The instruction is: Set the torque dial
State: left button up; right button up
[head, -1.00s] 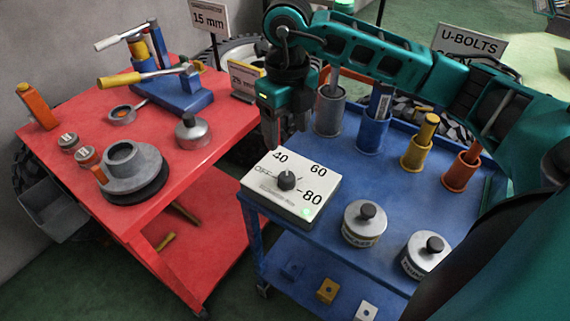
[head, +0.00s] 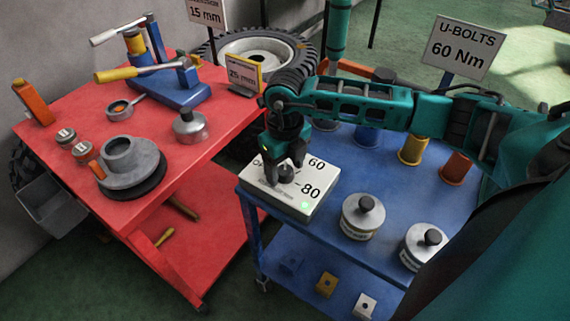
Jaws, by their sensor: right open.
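The torque dial is a pale box (head: 318,178) with a black knob (head: 286,173) on its top, on the near left corner of the blue cart. The marks 60 and 80 show; the 40 is hidden behind my gripper and OFF is mostly covered. A green light glows at the box's front right. My right gripper (head: 284,171) points down over the box, open, with its fingers on either side of the knob. I cannot tell whether they touch it, nor where the knob points. My left gripper is not in view.
A sign (head: 462,47) reads U-BOLTS 60 Nm. Two lidded metal tins (head: 362,217) stand right of the box on the blue cart (head: 330,238). Coloured cups stand behind, partly under my arm. A red table (head: 195,170) with a clamp tool and parts stands at left.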

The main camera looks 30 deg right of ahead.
jog(key=c, duration=1.1)
jog(key=shift+o, duration=0.2)
